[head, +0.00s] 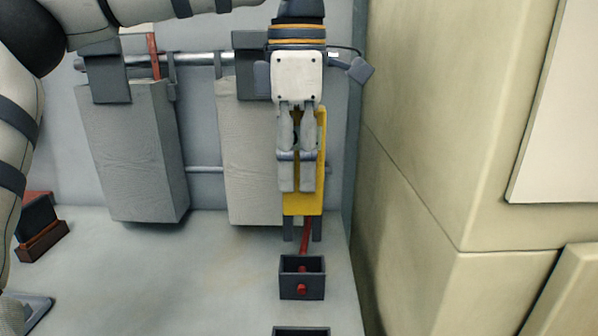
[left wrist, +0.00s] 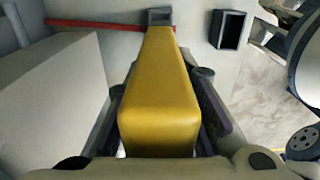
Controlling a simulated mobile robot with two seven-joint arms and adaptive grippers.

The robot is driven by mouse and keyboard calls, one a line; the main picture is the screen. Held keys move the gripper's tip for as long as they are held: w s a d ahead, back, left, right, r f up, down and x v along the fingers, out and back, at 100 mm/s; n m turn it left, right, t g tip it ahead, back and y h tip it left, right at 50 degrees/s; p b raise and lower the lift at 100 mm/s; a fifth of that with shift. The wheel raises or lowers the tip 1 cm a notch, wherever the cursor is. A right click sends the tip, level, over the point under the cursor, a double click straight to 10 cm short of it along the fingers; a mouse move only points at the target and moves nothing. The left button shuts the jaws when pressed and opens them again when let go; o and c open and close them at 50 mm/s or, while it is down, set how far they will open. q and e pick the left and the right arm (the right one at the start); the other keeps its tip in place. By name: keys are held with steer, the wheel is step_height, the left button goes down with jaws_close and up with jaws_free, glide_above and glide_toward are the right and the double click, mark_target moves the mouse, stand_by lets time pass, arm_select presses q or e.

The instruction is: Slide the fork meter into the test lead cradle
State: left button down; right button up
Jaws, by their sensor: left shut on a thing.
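My left gripper (head: 297,188) points down and is shut on the yellow fork meter (head: 305,205). The meter hangs upright, with two grey prongs at its lower end. In the left wrist view the yellow body (left wrist: 160,95) fills the space between the fingers. A dark open box (head: 302,290) stands below the meter, and a red rod runs up from it behind the prongs. A second dark box (head: 301,331) is cut off at the bottom edge. I cannot tell for sure which one is the test lead cradle. The meter appears apart from both boxes. My right gripper is not in view.
Two grey blocks (head: 132,155) (head: 247,165) hang from a metal rail (head: 205,58) behind, the right one close beside the meter. A dark and reddish object (head: 40,235) sits at the left. A beige wall (head: 430,180) stands at the right. The middle floor is clear.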

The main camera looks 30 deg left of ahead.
arm_select(q)
steer(key=shift+f, duration=4.85)
steer(key=c, duration=1.3)
jaws_free()
step_height(320, 180, up, 12)
steer(key=shift+r, duration=0.1)
